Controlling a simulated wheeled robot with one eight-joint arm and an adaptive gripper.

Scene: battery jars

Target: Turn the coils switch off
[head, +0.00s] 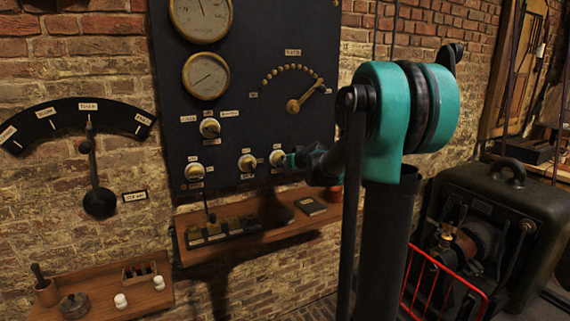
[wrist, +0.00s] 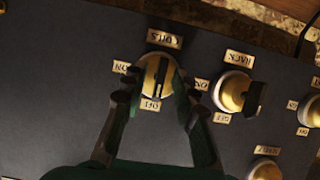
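The coils switch (wrist: 152,78) is a round brass knob with a dark bar across it, on a dark panel. In the wrist view its labels appear upside down: COILS above, ON to the left, OFF below. The bar stands nearly upright in that view, its lower end near OFF. My gripper (wrist: 156,82) has its fingers apart, one on each side of the bar, over the knob's edges. I cannot tell whether they touch it. In the head view my gripper (head: 291,159) is right beside the knob (head: 277,157), at the panel's lower right.
A similar knob (wrist: 233,92) sits close to the coils switch, and more knobs are farther along. Gauges (head: 206,75) and a lever dial (head: 300,99) are higher on the panel. A wooden shelf (head: 236,235) juts out below. A large dark machine (head: 510,210) stands at the right.

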